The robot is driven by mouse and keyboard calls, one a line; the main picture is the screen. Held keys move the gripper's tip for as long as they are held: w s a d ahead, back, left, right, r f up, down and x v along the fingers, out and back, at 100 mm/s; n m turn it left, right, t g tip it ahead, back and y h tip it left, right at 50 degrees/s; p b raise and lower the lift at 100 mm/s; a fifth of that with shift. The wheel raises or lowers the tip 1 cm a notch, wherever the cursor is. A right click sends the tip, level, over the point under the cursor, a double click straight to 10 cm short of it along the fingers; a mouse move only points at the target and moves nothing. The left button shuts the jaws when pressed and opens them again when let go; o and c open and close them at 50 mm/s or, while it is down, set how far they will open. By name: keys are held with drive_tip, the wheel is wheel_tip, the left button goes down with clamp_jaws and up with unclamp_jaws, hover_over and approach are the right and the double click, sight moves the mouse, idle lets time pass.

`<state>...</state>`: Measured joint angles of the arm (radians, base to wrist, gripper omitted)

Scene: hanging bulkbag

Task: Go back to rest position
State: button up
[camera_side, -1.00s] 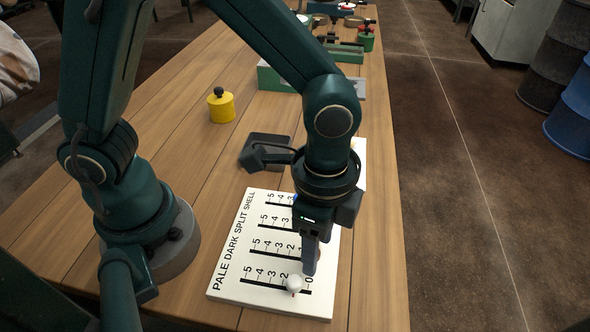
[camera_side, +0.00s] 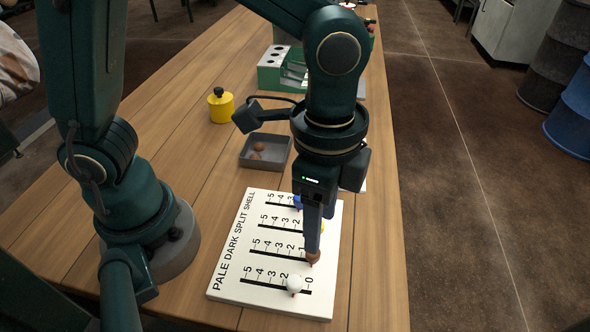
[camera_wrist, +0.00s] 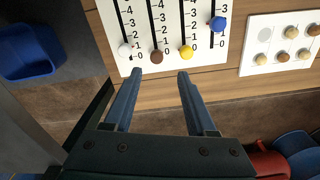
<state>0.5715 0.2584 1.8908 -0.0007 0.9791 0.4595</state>
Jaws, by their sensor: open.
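The white slider board (camera_side: 225,275), marked "PALE DARK SPLIT SHELL", lies flat on the wooden table. Its four slots carry a white knob (camera_side: 294,284), a brown knob (camera_side: 313,258), a yellow knob (camera_wrist: 186,52) and a blue knob (camera_wrist: 218,23). In the wrist view the white, brown and yellow knobs sit near the low ends, while blue sits higher, around 2. My gripper (camera_wrist: 160,75) is open, its fingers apart with nothing between them. In the side view my gripper (camera_side: 312,240) points down over the board, overlapping the brown knob's slot; contact cannot be told.
The wrist view shows a white card (camera_wrist: 255,30) with round samples and a blue bin (camera_wrist: 28,50). The table's left stretch is clear.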

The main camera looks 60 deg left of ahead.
drive_tip(key=w+a+r+n+t, duration=0.2)
drive_tip(key=a+r+n, duration=0.1)
drive_tip(key=a+r, duration=0.2)
drive_tip(key=s+a+r+n+t, duration=0.2)
drive_tip(key=s+a+n, duration=0.3)
drive_tip(key=a+n, duration=0.3)
drive_tip(key=shift+s+a+n+t, duration=0.2)
drive_tip(key=shift+s+n+t, duration=0.2)
drive_tip(key=shift+t, duration=0.3)
